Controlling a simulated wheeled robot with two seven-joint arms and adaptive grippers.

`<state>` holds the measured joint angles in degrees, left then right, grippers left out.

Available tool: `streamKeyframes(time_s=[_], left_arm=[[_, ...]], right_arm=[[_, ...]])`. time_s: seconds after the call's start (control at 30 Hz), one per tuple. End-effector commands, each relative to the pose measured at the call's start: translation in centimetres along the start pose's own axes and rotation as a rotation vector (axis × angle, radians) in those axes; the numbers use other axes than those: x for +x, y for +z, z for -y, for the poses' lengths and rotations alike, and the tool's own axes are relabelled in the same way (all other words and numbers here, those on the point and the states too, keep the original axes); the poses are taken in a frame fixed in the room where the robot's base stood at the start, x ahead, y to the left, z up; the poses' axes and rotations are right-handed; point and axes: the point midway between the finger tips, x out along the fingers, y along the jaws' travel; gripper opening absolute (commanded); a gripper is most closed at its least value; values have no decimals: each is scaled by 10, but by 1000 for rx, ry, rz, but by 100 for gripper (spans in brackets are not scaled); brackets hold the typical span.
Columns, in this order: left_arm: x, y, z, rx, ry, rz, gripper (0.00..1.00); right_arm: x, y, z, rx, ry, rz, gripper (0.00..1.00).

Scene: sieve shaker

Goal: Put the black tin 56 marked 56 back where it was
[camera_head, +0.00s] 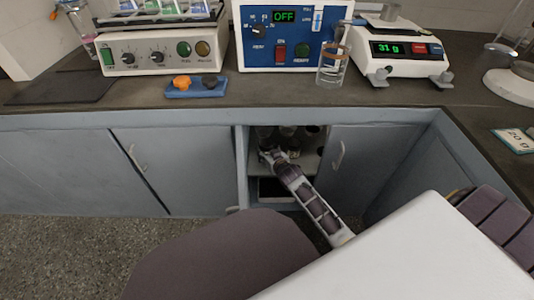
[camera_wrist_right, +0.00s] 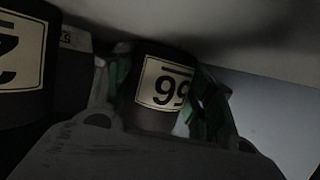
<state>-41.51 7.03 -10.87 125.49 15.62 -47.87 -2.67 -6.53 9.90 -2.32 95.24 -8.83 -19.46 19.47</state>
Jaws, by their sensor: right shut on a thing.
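My right gripper (camera_head: 272,156) reaches into the open cabinet compartment below the worktop. In the right wrist view its green-padded fingers (camera_wrist_right: 162,100) are shut on a dark tin (camera_wrist_right: 151,119). The tin's white label (camera_wrist_right: 165,83) appears upside down, with a bar along the top. Its first digit looks like a 9 in this view; the second is partly covered by a finger, so I cannot read the number for certain. I cannot tell whether the tin touches the shelf. My left gripper is not in view.
Another dark tin with a white label (camera_wrist_right: 20,55) stands close at left in the wrist view. Dark tins (camera_head: 288,132) stand behind my gripper on the cabinet shelf (camera_head: 310,161). Cabinet doors (camera_head: 366,160) flank the opening. Instruments, including a balance (camera_head: 405,50), stand on the worktop above.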

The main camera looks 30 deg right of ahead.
Motion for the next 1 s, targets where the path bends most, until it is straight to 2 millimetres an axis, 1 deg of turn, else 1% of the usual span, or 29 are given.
streamKeyframes(time_s=[0.2,0.47,0.5,0.63,1.0], left_arm=[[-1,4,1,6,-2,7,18],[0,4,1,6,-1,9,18],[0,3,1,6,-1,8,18],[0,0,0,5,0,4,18],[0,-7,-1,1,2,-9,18]], right_arm=[[0,-1,0,0,0,-1,29],[1,2,0,0,0,-1,29],[1,2,0,0,0,-1,59],[1,2,0,0,0,0,76],[1,2,0,0,0,0,76]])
